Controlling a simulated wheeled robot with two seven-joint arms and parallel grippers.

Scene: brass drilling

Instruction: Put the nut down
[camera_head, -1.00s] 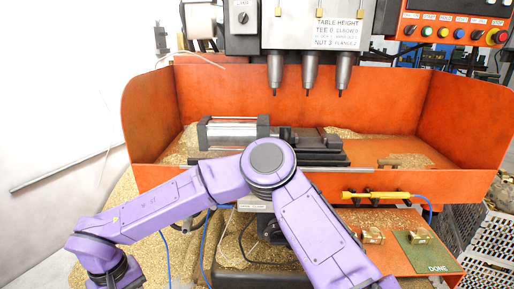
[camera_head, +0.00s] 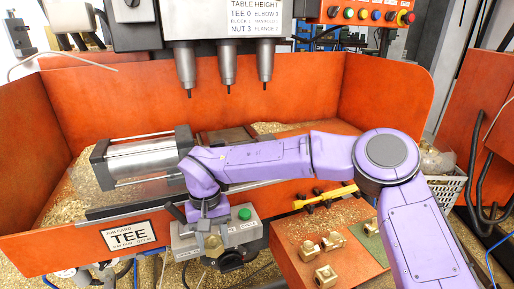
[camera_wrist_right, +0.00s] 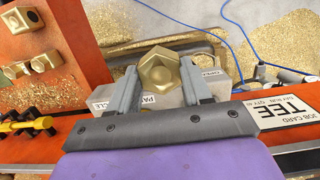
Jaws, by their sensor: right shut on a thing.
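My right gripper (camera_head: 211,240) hangs in front of the orange machine tray, at the control box. In the right wrist view its two grey fingers (camera_wrist_right: 160,88) are shut on a brass hexagonal nut (camera_wrist_right: 158,70). The nut also shows as a small brass shape at the fingertips in the head view (camera_head: 213,247). It is held in front of the control box, and its contact with anything below cannot be told. My left gripper is not in view.
The control box (camera_head: 185,246) has a green button (camera_head: 244,213). A job card (camera_head: 130,235) reads TEE. A yellow-handled bar (camera_head: 325,196) sits above the shelf.

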